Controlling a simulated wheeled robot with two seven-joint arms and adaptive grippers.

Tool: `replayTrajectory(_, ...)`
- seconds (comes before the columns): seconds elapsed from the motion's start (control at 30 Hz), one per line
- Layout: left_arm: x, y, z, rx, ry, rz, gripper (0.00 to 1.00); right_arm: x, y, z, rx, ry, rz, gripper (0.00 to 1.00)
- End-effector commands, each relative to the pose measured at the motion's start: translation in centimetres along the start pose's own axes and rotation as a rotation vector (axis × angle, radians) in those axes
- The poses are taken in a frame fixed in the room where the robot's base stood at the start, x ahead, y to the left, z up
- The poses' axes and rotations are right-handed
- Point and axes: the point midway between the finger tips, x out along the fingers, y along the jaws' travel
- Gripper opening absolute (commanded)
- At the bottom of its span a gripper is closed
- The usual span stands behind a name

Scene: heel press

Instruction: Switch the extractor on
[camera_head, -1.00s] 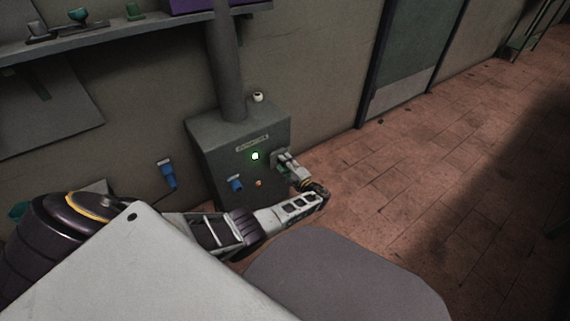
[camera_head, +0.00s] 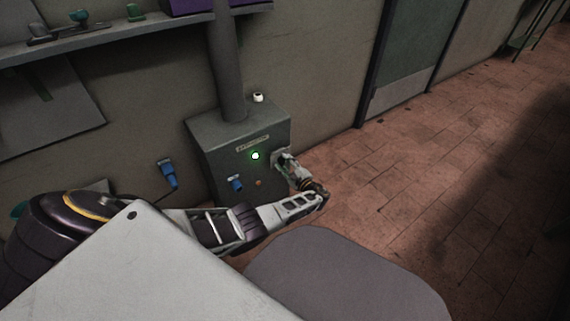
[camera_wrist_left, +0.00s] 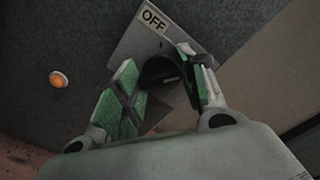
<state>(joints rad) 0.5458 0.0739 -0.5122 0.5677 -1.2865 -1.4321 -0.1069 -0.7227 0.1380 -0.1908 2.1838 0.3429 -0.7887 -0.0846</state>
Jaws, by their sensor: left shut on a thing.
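The extractor is a grey box (camera_head: 222,158) with a duct pipe (camera_head: 228,70) rising from its top, against the wall. A green light (camera_head: 255,156) glows on its front. My left gripper (camera_head: 285,160) is at the right side of that front, over a switch plate. In the left wrist view, the plate (camera_wrist_left: 130,45) carries an "OFF" label (camera_wrist_left: 154,17). There my left gripper (camera_wrist_left: 165,75) is shut on a dark rotary knob (camera_wrist_left: 157,70), with green pads on both sides. The fingers hide much of the knob. My right gripper is not in view.
A blue plug (camera_head: 236,184) is on the box front and a blue connector (camera_head: 168,173) is on the wall. An orange button (camera_wrist_left: 59,80) lies left of the plate. A small white item (camera_head: 258,97) sits on the box. Brick-coloured floor (camera_head: 400,190) is open at right.

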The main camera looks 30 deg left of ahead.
Motion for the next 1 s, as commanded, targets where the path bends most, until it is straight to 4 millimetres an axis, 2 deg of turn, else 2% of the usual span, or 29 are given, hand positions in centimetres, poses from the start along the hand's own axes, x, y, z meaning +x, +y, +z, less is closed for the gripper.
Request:
replayTrajectory(0.2, -0.1, -0.1, -0.1, 0.000, 0.005, -0.002, 0.17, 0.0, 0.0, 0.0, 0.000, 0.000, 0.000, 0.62)
replayTrajectory(0.23, -0.1, -0.1, -0.1, 0.000, 0.005, -0.002, 0.45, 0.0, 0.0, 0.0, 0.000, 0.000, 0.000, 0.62)
replayTrajectory(0.37, -0.1, -0.1, -0.1, -0.001, 0.003, -0.001, 0.61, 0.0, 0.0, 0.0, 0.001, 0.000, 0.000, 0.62)
replayTrajectory(0.77, -0.1, 0.0, 0.0, -0.001, 0.001, 0.000, 0.62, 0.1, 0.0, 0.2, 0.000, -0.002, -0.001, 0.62)
replayTrajectory(1.0, -1.4, 0.1, -0.1, -0.001, 0.002, -0.001, 0.62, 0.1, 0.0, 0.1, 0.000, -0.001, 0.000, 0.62)
